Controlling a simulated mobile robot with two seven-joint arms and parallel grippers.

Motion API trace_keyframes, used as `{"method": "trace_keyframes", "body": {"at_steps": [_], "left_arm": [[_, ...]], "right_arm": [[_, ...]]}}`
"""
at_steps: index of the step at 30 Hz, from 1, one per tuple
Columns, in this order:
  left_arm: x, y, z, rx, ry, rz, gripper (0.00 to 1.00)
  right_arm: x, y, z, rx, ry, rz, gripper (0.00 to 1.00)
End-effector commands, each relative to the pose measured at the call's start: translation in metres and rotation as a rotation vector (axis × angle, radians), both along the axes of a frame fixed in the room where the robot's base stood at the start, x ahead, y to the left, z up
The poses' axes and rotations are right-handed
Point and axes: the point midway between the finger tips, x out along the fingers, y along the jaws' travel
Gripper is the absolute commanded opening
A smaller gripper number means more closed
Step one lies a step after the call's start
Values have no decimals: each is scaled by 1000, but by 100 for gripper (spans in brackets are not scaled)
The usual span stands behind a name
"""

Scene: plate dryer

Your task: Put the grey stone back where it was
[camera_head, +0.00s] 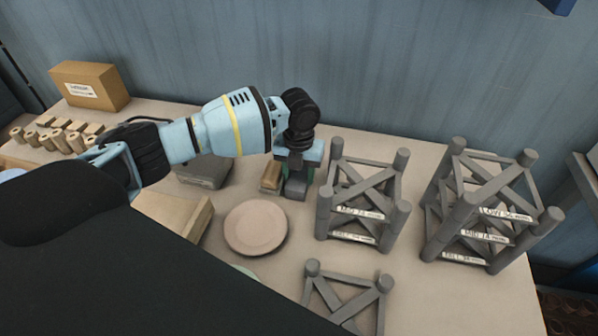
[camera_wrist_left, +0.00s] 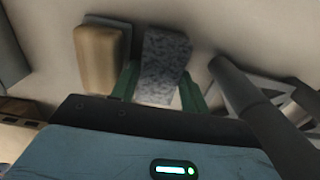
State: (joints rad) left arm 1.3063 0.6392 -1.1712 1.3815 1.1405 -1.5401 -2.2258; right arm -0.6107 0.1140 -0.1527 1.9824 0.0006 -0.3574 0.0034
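The grey stone (camera_wrist_left: 165,58) is a speckled block in the left wrist view. It sits between the two green fingers of my left gripper (camera_wrist_left: 160,82), with a finger against each side. In the head view my left gripper (camera_head: 296,172) points down behind the pale plate, and the dark stone (camera_head: 295,188) shows at its fingertips. Whether the stone rests on the table or is slightly raised I cannot tell. A tan wooden block (camera_head: 271,177) lies just left of the stone; it also shows in the left wrist view (camera_wrist_left: 100,58). My right gripper is not in view.
A pale round plate (camera_head: 256,228) lies in front of the gripper. Grey labelled racks stand close to the right (camera_head: 362,195), farther right (camera_head: 485,212) and in front (camera_head: 345,300). A dark grey box (camera_head: 204,170) and several wooden pegs (camera_head: 62,136) are left. A cardboard box (camera_head: 90,86) stands at the back.

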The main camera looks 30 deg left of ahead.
Motion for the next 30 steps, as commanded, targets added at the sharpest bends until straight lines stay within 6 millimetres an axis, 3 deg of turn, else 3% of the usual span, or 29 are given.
{"method": "trace_keyframes", "body": {"at_steps": [2, 14, 30], "left_arm": [[0, 0, -1, 0, 1, 0, 54], [0, 0, 8, -1, -1, 0, 54], [0, 0, 103, -1, -2, 0, 54]], "right_arm": [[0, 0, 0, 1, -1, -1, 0], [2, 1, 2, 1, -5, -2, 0], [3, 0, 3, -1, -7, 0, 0]]}}
